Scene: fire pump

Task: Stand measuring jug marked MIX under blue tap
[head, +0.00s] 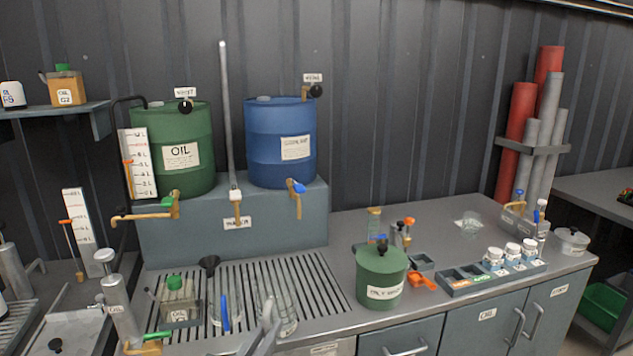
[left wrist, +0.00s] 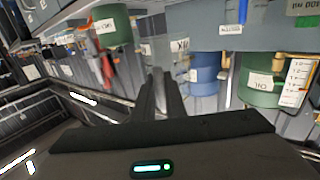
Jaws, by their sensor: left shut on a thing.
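The blue tap (head: 297,187) sits low on the blue drum (head: 281,145), with its spout over the front of the grey block. A clear measuring jug (head: 287,318) is at the drain grate's front, below and in front of the tap. My left gripper (head: 268,322), at the bottom edge of the head view, is shut on this jug. In the left wrist view, upside down, a MIX label (left wrist: 180,45) shows just beyond my fingers (left wrist: 164,88). Whether the jug touches the grate is unclear. My right gripper is not in view.
A green lidded pot (head: 381,276) stands right of the grate (head: 325,280). The green oil drum (head: 184,150) has a green tap (head: 168,202). The grate's back right is clear.

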